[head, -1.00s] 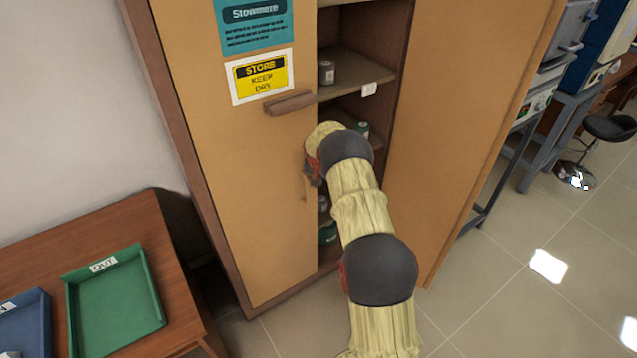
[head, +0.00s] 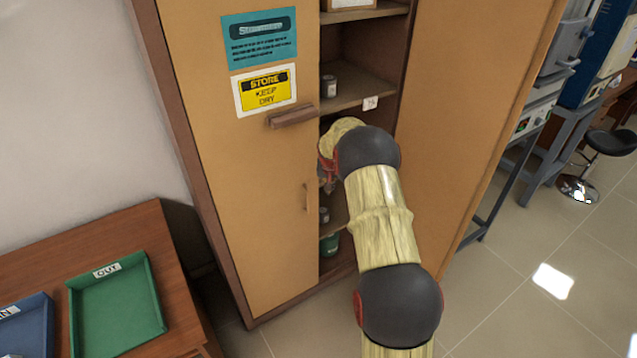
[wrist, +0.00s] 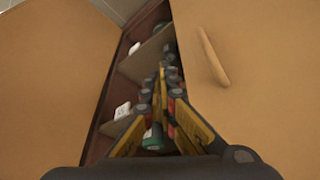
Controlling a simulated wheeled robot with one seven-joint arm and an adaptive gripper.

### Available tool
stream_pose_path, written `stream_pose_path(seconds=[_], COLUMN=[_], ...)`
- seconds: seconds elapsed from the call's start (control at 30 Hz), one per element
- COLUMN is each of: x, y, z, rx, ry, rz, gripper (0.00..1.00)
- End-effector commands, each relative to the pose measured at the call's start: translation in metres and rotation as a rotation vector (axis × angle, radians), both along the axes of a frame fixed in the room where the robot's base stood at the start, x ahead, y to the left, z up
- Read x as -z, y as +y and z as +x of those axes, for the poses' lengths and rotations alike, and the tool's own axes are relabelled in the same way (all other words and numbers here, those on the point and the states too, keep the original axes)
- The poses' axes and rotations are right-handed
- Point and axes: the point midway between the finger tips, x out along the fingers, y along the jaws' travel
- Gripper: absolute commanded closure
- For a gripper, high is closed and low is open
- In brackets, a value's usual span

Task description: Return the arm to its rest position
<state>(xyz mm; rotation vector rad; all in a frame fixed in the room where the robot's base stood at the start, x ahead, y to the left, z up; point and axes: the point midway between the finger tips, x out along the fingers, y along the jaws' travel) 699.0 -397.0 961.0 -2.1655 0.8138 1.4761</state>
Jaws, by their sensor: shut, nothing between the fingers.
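My gripper (wrist: 163,78) is shut and empty, its yellow-and-black fingers meeting at the tips in the wrist view. In the head view it shows only partly, a small red and dark piece (head: 327,178) behind my arm. It is at the front of a tall tan cabinet, before its opening and beside the edge of the left door (head: 250,190). My arm reaches up from the bottom of the head view. The left door is shut; the right door (head: 480,120) stands open. I cannot tell whether the fingertips are inside the cabinet.
Cabinet shelves hold a grey can (head: 329,86) and a green container (head: 329,244). The door handle (wrist: 212,56) is close right of my fingers. A wooden table (head: 165,250) with a green OUT tray (head: 160,325) and a blue tray (head: 48,325) stands left; a stool (head: 610,142) stands far right.

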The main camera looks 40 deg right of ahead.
Motion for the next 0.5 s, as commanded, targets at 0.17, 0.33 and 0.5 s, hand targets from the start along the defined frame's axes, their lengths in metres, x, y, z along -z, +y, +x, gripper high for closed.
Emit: stream_pose_path(seconds=[0.17,0.33,0.5], x=[-0.002,0.000,0.028], y=[0.000,0.002,0.024], z=[-0.001,-0.006,-0.042], rx=[0.000,-0.031,-0.065], ry=[0.000,0.027,0.125], rz=[0.000,0.001,0.048], gripper=[1.00,1.00,1.00])
